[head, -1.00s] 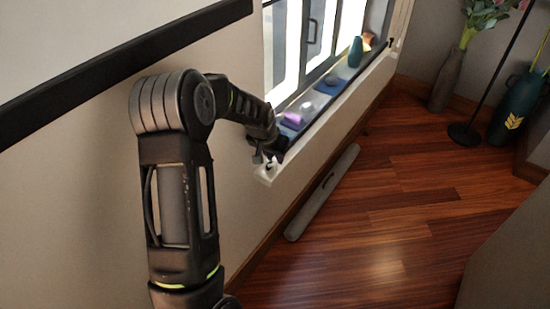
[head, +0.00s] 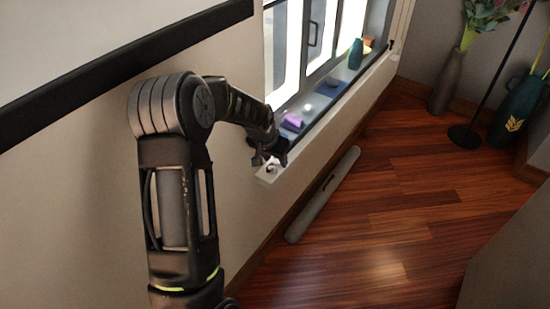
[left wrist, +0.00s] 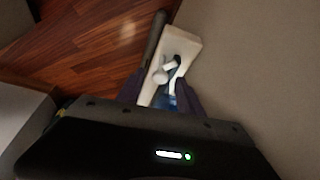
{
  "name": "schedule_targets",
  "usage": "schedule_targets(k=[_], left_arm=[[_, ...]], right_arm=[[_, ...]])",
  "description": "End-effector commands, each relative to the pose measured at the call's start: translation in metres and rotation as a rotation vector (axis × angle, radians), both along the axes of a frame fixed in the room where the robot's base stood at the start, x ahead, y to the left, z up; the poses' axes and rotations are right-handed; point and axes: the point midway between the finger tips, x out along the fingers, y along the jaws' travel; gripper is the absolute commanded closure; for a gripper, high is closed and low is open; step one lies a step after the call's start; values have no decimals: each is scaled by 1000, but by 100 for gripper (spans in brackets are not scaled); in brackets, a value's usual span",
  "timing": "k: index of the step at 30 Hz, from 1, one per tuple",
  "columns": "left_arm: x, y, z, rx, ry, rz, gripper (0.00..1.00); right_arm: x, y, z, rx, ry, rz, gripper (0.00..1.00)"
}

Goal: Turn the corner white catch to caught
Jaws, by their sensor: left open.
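The white catch (head: 272,169) is a small pale part at the near corner of the white window sill (head: 340,112), mostly hidden by my gripper in the head view. In the left wrist view a small white rounded piece (left wrist: 160,75), which looks like the catch, stands on the sill end (left wrist: 182,42) between my fingers. My left gripper (head: 269,157) is open at this corner, and its dark fingers (left wrist: 160,94) lie on either side of the white piece. I cannot tell whether they touch it or which way the catch is turned. My right gripper is not in view.
A purple item (head: 292,123), a small white item (head: 307,109) and a teal vase (head: 356,54) stand along the sill. A long grey roll (head: 322,194) lies on the floor below. The wooden floor (head: 400,220) is mostly clear.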

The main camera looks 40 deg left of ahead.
Motion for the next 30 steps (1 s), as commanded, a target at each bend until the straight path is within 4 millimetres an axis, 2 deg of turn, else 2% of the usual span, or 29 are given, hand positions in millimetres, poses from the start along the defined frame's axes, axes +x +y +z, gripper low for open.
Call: schedule_targets(k=[5,16,20,30], left_arm=[[-5,-1,14,1,-3,0,56],[-26,-4,66,0,-3,0,56],[-29,-4,71,0,0,0,56],[-28,-6,70,-1,-1,-4,56]], right_arm=[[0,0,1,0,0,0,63],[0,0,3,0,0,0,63],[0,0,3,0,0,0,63],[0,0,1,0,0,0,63]])
